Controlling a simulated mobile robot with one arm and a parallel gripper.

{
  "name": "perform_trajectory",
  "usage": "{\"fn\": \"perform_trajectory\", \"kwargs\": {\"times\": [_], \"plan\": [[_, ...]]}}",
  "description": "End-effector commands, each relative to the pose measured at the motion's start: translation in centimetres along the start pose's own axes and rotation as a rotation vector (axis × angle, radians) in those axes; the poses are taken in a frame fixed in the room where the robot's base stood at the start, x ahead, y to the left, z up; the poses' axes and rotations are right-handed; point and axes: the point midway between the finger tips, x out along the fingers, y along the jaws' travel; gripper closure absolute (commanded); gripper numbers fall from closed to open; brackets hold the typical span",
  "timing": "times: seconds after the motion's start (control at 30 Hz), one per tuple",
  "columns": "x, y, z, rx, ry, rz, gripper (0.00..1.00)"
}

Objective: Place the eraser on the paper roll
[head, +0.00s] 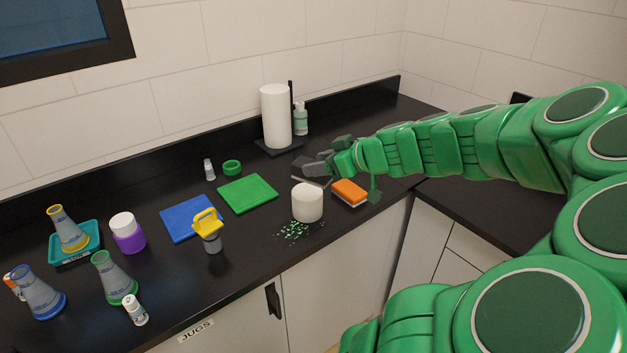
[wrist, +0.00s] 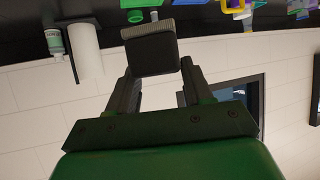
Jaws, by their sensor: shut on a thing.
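My gripper (head: 318,165) is shut on a dark grey block, the eraser (wrist: 151,50), which sits between its fingers in the wrist view. In the head view the held eraser is dark and hard to tell from the gripper, over the counter's back right part. A tall white paper roll (head: 276,117) stands upright on a dark holder with a black rod, behind and left of my gripper. The roll also shows at the left in the wrist view (wrist: 87,52), apart from the eraser. A short plain white cylinder (head: 307,203) stands in front of my gripper.
An orange sponge (head: 349,192) lies right of the white cylinder, with green bits (head: 293,231) in front of it. Green (head: 248,193) and blue (head: 188,218) mats, a yellow-topped jar (head: 210,232) and flasks are at left.

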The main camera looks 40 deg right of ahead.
Motion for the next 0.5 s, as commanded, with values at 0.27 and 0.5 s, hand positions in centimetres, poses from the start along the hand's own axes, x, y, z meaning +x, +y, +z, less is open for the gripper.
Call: {"fn": "perform_trajectory", "kwargs": {"times": [0.27,0.5], "plan": [[3.0,2.7,0.3,0.001,-0.001,-0.005,0.79],[5.5,4.5,1.5,0.004,-0.001,-0.006,0.79]]}}
